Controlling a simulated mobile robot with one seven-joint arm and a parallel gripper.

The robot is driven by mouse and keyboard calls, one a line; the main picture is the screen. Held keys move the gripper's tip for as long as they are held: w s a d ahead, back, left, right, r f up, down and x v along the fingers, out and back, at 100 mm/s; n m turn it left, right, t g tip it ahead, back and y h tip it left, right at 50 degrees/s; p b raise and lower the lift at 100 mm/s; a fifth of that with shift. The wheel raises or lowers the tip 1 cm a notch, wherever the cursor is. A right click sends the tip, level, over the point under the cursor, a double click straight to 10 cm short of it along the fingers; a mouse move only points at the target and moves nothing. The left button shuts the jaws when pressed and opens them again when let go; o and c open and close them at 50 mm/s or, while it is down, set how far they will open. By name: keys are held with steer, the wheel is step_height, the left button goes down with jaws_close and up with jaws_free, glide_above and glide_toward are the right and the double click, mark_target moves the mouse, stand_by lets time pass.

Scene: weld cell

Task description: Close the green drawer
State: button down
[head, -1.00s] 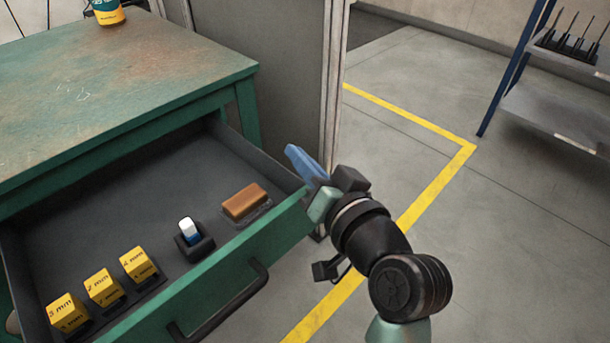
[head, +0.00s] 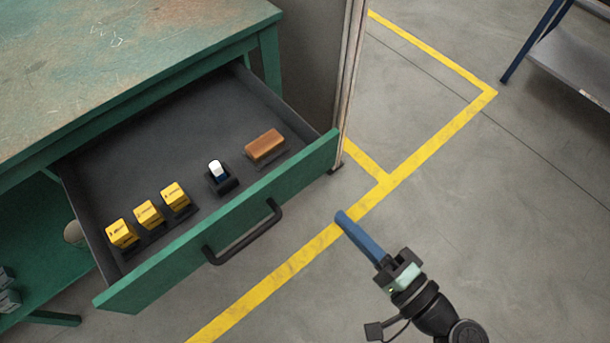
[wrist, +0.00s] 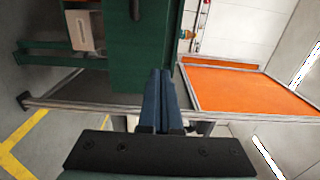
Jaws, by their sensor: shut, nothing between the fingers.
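The green drawer (head: 170,258) is pulled well out from under the green workbench in the head view. Its black bar handle (head: 243,234) is on the front panel. The fingers (wrist: 155,75) also show in the wrist view.
The workbench (head: 120,50) stands at the upper left, with a grey panel (head: 315,90) beside it. A blue-framed shelf (head: 575,62) is at the upper right. The floor right of the drawer is open, with yellow lines (head: 445,132).

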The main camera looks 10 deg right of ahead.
mark_target(293, 169)
steer(key=b+x, duration=0.1)
steer(key=x, duration=1)
steer(key=shift+w+a, duration=0.35)
steer(key=shift+w, duration=0.05)
steer(key=b+x, duration=0.9)
steer(key=x, duration=1.8)
steer(key=shift+w+a+f+b, duration=0.15)
steer(key=shift+w+a+b, duration=0.05)
steer(key=shift+b, duration=0.15)
steer(key=shift+w+a, duration=0.15)
steer(key=shift+w, duration=0.1)
steer(key=shift+w+a+r, duration=0.1)
steer(key=shift+w+r, duration=0.05)
steer(key=shift+r, duration=0.3)
steer(key=shift+a, duration=0.1)
